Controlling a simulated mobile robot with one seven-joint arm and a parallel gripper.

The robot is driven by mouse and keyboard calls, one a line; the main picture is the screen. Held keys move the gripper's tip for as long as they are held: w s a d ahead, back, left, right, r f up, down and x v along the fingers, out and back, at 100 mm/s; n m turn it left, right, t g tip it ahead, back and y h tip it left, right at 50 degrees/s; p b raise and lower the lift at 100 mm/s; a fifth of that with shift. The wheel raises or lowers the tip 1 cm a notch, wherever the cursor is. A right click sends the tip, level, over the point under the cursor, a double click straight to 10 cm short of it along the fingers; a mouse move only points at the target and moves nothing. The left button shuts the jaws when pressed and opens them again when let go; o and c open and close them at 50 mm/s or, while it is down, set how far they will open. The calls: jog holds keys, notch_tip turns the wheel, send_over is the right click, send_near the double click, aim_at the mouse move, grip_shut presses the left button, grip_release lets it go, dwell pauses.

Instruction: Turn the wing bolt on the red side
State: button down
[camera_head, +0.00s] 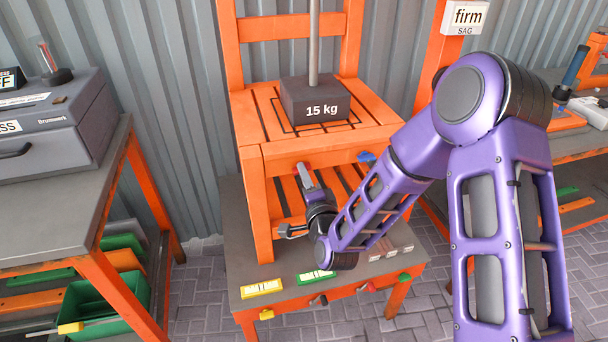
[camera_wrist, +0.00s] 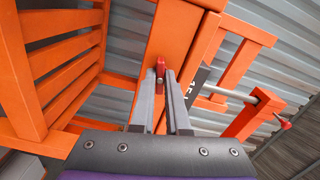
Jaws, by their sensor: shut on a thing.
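The red wing bolt (camera_head: 301,166) sits on the front rail under the seat of an orange plastic-lumber chair (camera_head: 285,151). In the wrist view the red wing bolt (camera_wrist: 160,67) shows between the fingertips, against the orange rail. My gripper (camera_head: 305,177) reaches up to it from below and in front, and is shut on it; it also shows in the wrist view (camera_wrist: 161,80). The fingers hide part of the bolt. A blue wing bolt (camera_head: 367,157) sits on the same rail to the right.
A dark 15 kg weight (camera_head: 315,102) with an upright rod rests on the seat. The chair stands on a grey-topped bench (camera_head: 235,232) with several coloured blocks and knobs at its front. A workbench (camera_head: 45,205) stands at left. My arm covers much of the right side.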

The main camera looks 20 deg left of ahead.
jog(key=shift+m, duration=1)
jog(key=c, duration=0.9)
grip_release()
jog(key=shift+s, duration=0.1)
jog(key=shift+p+v, duration=4.9)
jog(key=shift+v, duration=3.7)
